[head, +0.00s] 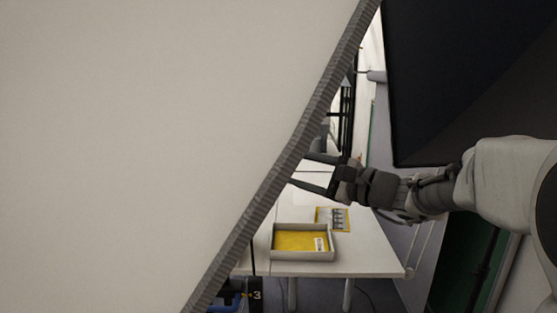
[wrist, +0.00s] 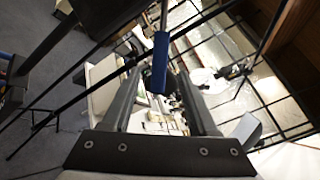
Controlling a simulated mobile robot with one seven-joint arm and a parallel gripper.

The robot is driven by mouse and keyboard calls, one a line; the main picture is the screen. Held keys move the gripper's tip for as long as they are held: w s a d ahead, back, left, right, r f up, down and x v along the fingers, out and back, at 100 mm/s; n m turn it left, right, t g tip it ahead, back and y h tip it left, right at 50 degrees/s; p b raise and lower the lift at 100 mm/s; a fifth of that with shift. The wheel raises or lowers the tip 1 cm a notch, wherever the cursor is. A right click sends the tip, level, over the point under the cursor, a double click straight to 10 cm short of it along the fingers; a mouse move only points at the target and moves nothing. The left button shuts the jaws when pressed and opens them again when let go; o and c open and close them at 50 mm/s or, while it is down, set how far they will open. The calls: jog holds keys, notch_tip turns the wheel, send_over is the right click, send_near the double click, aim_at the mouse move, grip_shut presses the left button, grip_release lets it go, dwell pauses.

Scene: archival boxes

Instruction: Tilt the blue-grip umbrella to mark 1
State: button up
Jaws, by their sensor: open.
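The blue grip (wrist: 160,65) shows upright in the wrist view on a thin shaft, in line with the gap between my fingers. My gripper (wrist: 161,74) is open, one finger on each side of the grip in the picture; I see no contact and cannot tell the depth. In the head view my gripper (head: 314,172) points left, its fingertips at the edge of a large pale panel (head: 150,120) with a grey border. I cannot tell whether this panel is the umbrella's canopy. The blue grip is not visible in the head view. I cannot make out mark 1.
A black panel (head: 460,70) stands at the upper right, above my arm. A white table (head: 360,255) holds a shallow tray (head: 303,257) with a yellow inside. A "3" label (head: 257,295) shows at the bottom beside blue parts. Dark thin bars cross the wrist view.

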aim_at(281, 164)
jog(key=x, duration=0.6)
jog(key=shift+a+p, duration=0.15)
jog(key=shift+p, duration=0.25)
grip_shut()
jog(key=shift+w, duration=0.1)
dwell(0.9)
